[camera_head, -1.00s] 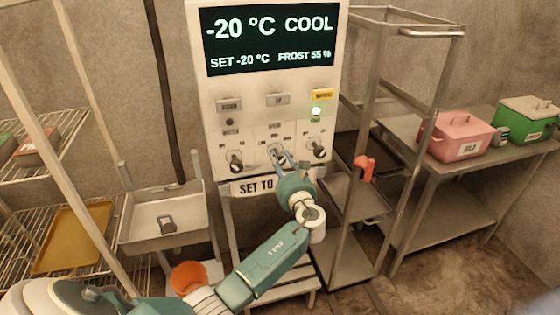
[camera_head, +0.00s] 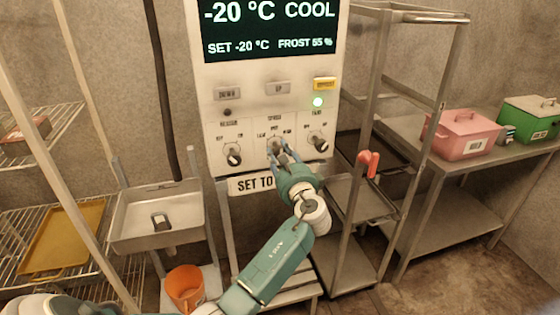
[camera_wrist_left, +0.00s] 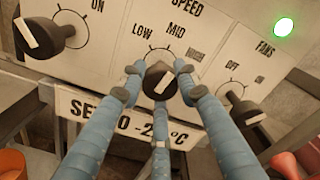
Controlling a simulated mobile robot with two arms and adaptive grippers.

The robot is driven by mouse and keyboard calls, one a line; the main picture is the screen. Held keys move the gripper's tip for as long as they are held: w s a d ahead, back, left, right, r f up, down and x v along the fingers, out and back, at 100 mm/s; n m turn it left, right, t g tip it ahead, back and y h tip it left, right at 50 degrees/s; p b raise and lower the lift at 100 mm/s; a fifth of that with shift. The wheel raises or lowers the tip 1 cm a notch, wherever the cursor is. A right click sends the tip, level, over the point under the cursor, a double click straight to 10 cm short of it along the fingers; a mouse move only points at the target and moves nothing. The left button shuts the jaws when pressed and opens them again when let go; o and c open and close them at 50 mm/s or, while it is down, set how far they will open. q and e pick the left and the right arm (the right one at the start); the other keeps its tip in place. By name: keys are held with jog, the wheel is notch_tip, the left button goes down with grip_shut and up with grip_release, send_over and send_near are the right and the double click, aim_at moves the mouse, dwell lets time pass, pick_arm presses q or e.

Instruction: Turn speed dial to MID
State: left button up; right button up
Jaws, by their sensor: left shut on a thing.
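The control panel (camera_head: 265,120) has three dials in a row under a dark display. The middle one is the speed dial (camera_wrist_left: 158,78), black with a white mark, below the labels SPEED, LOW, MID and HIGH in the left wrist view. Its white mark slants from lower left to upper right; which end points to the setting I cannot tell. My left gripper (camera_head: 279,158) is shut on this dial, with blue fingers to its left, right and below. In the head view, the gripper partly hides the dial. My right gripper is not in view.
A left dial (camera_wrist_left: 48,36) and the FANS dial (camera_wrist_left: 245,112) flank the speed dial closely. A green light (camera_head: 318,102) glows above the FANS dial. A metal rack (camera_head: 350,220) with a red handle stands right of the panel. A sink (camera_head: 157,222) and orange bucket (camera_head: 185,286) are left.

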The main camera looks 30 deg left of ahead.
pick_arm(q)
jog(key=shift+f+n+b, duration=0.1)
jog(key=shift+n+b, duration=0.6)
jog(key=shift+n, duration=0.2)
jog(key=o, duration=1.2)
jog(key=shift+d, duration=0.15)
jog(key=v, duration=1.2)
